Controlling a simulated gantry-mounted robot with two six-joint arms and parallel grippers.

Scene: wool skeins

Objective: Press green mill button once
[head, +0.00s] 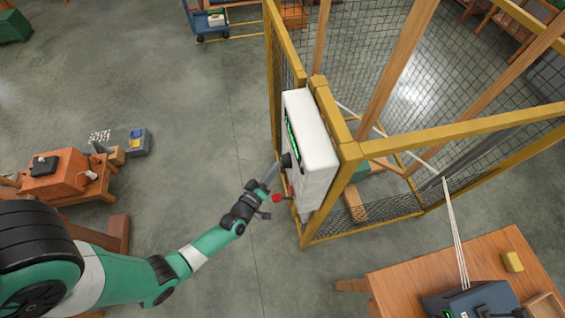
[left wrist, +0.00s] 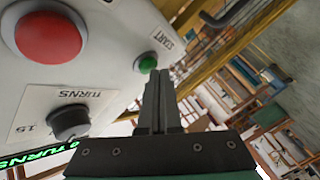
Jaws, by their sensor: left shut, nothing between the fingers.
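The white control box (head: 318,140) is mounted on a yellow post of the mesh cage. In the left wrist view its panel appears upside down, with a small green button (left wrist: 147,63) beside a START label, a large red button (left wrist: 50,36) and a black TURNS knob (left wrist: 70,122). My left gripper (head: 274,168) is shut and empty, pointing at the panel in the head view. In the left wrist view its fingertips (left wrist: 161,74) are right beside the green button; I cannot tell whether they touch it. My right gripper is out of view.
The yellow-framed mesh cage (head: 385,136) stands around the box, with pale strands running to a dark device (head: 485,301) on a wooden table (head: 400,285). An orange wooden unit (head: 55,178) is at the left.

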